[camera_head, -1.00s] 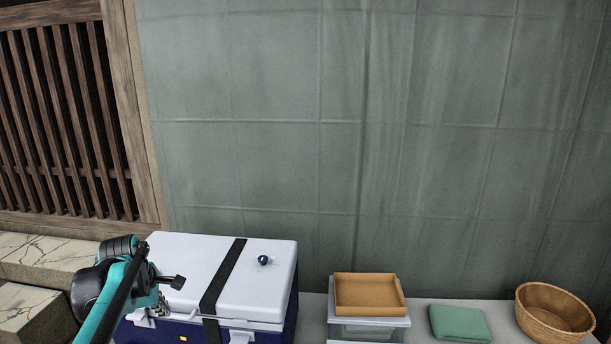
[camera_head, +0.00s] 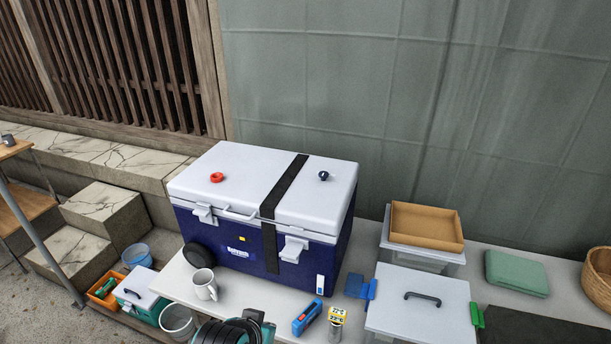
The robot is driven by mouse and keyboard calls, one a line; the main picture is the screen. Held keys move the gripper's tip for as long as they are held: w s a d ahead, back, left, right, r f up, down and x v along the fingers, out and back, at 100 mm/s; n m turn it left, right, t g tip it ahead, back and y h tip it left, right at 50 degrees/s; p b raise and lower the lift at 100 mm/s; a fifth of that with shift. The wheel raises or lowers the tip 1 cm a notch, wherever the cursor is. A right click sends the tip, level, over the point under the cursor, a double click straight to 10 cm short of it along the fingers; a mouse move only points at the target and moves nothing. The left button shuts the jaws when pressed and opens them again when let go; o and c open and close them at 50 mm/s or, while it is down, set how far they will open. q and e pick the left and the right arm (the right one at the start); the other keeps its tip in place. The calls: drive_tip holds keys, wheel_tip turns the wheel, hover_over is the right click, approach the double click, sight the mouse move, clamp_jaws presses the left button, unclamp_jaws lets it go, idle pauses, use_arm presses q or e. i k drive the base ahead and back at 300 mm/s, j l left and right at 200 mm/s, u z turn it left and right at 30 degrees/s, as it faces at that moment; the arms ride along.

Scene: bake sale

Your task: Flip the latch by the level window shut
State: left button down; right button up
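A blue cooler (camera_head: 228,230) with a white lid (camera_head: 240,170) stands on the table, its lid down. Two white latches sit on its front edge: a left latch (camera_head: 205,213) and a right latch (camera_head: 293,249). The right latch is nearer the narrow white and blue strip (camera_head: 320,284) low on the front, which looks like the level window. Both latches seem to stick out from the front; I cannot tell exactly how far each is turned.
A black strap (camera_head: 282,188) crosses the lid, which bears a red ring (camera_head: 217,177) and a dark knob (camera_head: 323,175). A white mug (camera_head: 204,284), a blue tool (camera_head: 307,317) and a thermometer-like gadget (camera_head: 336,318) stand before the cooler. Clear bins (camera_head: 417,302) stand to the right.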

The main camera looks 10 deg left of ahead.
sight(291, 251)
drive_tip(key=j+z, duration=0.1)
drive_tip(key=j, duration=0.6)
drive_tip(key=k+j, duration=0.1)
drive_tip(key=j, duration=0.55)
drive_tip(key=z, duration=0.05)
